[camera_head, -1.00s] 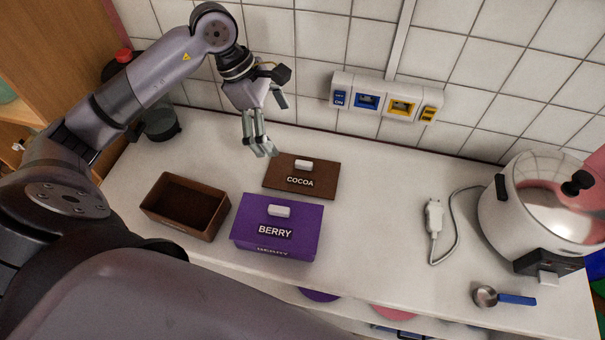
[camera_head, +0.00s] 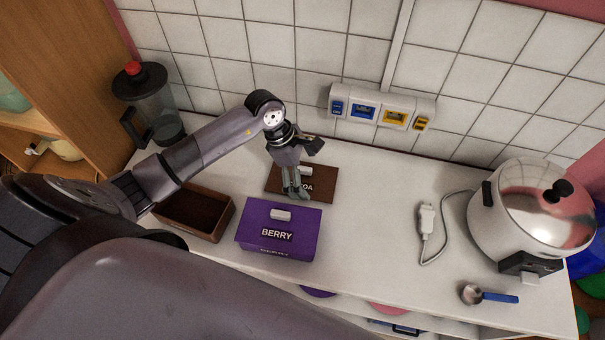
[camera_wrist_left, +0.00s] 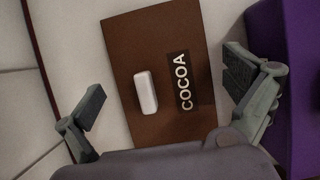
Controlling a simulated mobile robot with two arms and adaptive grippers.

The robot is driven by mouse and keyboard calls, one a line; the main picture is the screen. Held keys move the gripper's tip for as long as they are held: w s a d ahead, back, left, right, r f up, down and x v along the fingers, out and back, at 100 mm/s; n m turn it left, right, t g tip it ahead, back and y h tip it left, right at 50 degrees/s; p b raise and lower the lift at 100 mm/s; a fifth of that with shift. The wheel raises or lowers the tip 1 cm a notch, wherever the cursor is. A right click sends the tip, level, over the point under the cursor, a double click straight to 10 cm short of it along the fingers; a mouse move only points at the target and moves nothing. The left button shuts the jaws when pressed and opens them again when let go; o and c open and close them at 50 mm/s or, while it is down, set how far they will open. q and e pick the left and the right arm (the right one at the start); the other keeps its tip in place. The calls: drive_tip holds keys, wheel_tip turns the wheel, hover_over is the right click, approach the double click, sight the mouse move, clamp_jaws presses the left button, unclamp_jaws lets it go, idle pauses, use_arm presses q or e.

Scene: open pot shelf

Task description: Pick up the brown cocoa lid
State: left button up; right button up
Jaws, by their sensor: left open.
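The brown cocoa lid (camera_head: 323,185) lies flat on the white counter, behind the purple berry box. In the head view my left gripper (camera_head: 296,193) hangs over its left part and hides some of the label. In the left wrist view the lid (camera_wrist_left: 150,60) shows its white handle (camera_wrist_left: 145,92) and COCOA label. There the left gripper (camera_wrist_left: 165,97) is open, with one finger on each side of the handle and nothing between the pads but the view of the lid below. I do not see my right gripper.
The purple berry box (camera_head: 278,236) with its lid on stands close in front of the cocoa lid. An open brown box (camera_head: 200,213) is to its left. A blender (camera_head: 150,105), a cable plug (camera_head: 427,220), a steel pot (camera_head: 530,210) and a blue-handled scoop (camera_head: 488,296) are around.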

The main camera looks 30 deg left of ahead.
use_arm(q)
drive_tip(key=shift+d+f, duration=0.15)
drive_tip(key=shift+f, duration=0.2)
drive_tip(key=shift+c, duration=0.2)
drive_tip(key=shift+s, duration=0.15)
drive_tip(key=c, duration=1.4)
